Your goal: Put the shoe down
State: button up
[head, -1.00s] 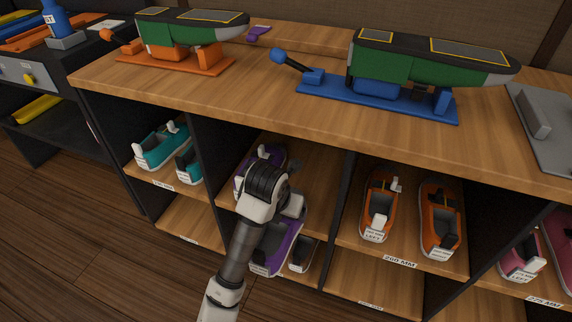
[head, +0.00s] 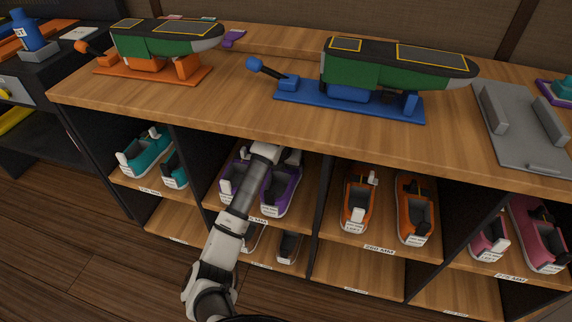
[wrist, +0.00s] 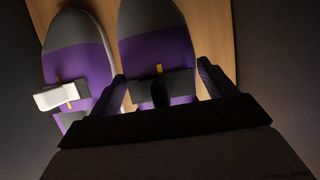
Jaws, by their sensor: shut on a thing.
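My gripper (wrist: 163,82) is shut on a purple shoe with a grey toe (wrist: 158,48) in the wrist view, with one finger along each side of it. In the head view this shoe (head: 281,192) is in the upper cubby with purple footwear, over its wooden shelf. I cannot tell whether its sole touches the shelf. A second purple shoe (head: 233,181) stands close on its left; in the wrist view this shoe (wrist: 77,58) has a white tab. My arm hides part of both shoes in the head view, and my gripper is mostly hidden there.
Dark dividers bound the cubby. Orange shoes (head: 360,198) stand in the cubby to the right, teal shoes (head: 146,150) to the left. Grey-white shoes (head: 289,246) sit on the shelf below. The worktop (head: 240,105) overhangs, carrying two green-and-black machines.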

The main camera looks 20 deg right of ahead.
aim_at(274, 194)
jog(key=shift+w+d+f+b, duration=0.4)
jog(key=shift+w+f+b, duration=0.15)
jog(key=shift+f+b, duration=0.25)
jog(key=shift+r, duration=0.1)
jog(key=o, duration=1.2)
jog(key=shift+c, duration=0.2)
jog(key=shift+s+a+r, duration=0.1)
jog(key=shift+r, duration=0.1)
jog(key=s+a, duration=0.2)
jog(key=s, duration=0.1)
jog(key=s+a, duration=0.2)
jog(key=s, duration=0.1)
jog(key=s+a, duration=0.2)
jog(key=s, duration=0.2)
jog(key=shift+s+a+r, duration=0.1)
jog(key=shift+a+r, duration=0.2)
jog(key=shift+a, duration=0.1)
